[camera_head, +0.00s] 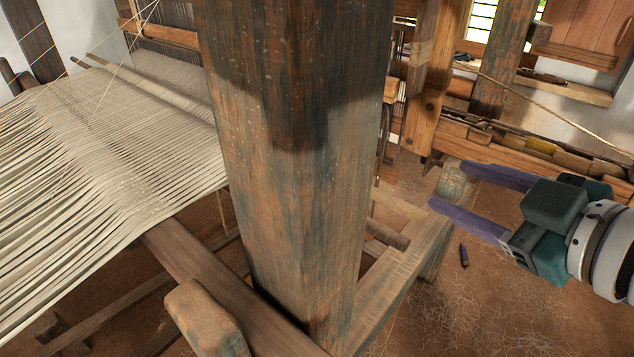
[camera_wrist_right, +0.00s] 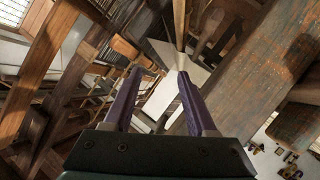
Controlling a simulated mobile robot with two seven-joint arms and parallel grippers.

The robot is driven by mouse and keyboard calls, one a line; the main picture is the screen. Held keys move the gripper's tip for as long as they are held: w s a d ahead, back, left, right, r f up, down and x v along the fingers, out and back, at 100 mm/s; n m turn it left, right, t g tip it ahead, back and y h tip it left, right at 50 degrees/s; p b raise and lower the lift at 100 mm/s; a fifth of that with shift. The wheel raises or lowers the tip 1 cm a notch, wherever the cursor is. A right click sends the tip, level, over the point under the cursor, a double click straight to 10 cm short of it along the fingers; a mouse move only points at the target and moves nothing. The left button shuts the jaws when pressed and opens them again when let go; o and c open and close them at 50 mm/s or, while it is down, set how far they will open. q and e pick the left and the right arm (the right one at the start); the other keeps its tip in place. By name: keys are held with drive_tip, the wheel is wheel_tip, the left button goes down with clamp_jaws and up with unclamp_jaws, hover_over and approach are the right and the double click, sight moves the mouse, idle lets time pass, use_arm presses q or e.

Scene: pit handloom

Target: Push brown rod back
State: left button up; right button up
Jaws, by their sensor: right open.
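My right gripper (camera_head: 449,184) comes in from the right with its two purple fingers spread apart and empty. It also shows in the right wrist view (camera_wrist_right: 160,78), pointing toward the loom frame. A short brown rod (camera_head: 387,235) sticks out low beside the thick post. In the right wrist view a light brown rod (camera_wrist_right: 180,25) runs up from ahead of the fingertips. I cannot tell which of these is the task's brown rod. My left gripper is out of view.
A thick worn post (camera_head: 300,170) stands in the middle and hides much of the loom. Cream warp threads (camera_head: 120,130) spread at left. A low wooden beam (camera_head: 400,285) lies right of the post. The earthen floor (camera_head: 500,310) has loose fibres and a small dark object (camera_head: 464,256).

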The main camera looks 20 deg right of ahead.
wheel_tip(320, 180, down, 8)
drive_tip(key=w+d+r+n+t+y+b, duration=0.1)
drive_tip(key=n+t+y+b, duration=0.1)
drive_tip(key=n+b, duration=0.35)
drive_tip(key=n+y+b, duration=0.4)
drive_tip(key=y+b, duration=0.2)
drive_tip(key=b, duration=0.3)
approach(381, 231)
drive_tip(key=w, duration=0.1)
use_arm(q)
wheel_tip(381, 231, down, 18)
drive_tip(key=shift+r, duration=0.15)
use_arm(e)
drive_tip(key=shift+g, duration=0.3)
drive_tip(key=x, duration=0.9)
drive_tip(key=shift+w+f, duration=0.25)
drive_tip(key=shift+c, duration=0.4)
drive_tip(key=c, duration=0.3)
clamp_jaws()
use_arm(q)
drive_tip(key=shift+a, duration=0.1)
